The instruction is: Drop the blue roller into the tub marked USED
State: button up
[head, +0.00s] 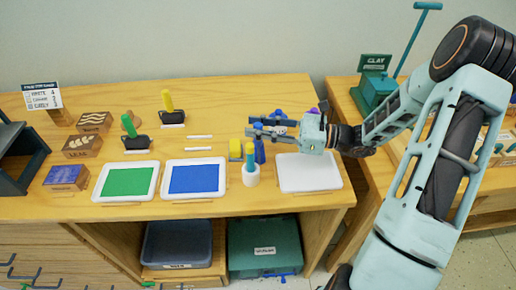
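A blue upright piece (260,150), which looks like the blue roller's handle, shows just below my gripper's fingers, and its upper part is hidden by them. My gripper (252,127) reaches in from the right above the table, its two fingers pointing left with a gap between them. I cannot tell whether they hold the blue piece. A dark blue-grey tub (178,242) stands on the lower shelf, with a small label on its front that is too small to read for certain.
The wooden table (215,206) carries a green ink tray (97,182), a blue ink tray (166,180), a white tray (310,172), a white cup (251,178) and a yellow block (236,150). Green (128,124) and yellow (167,101) rollers stand behind. A labelled green box (250,237) sits beside the tub.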

grip_shut()
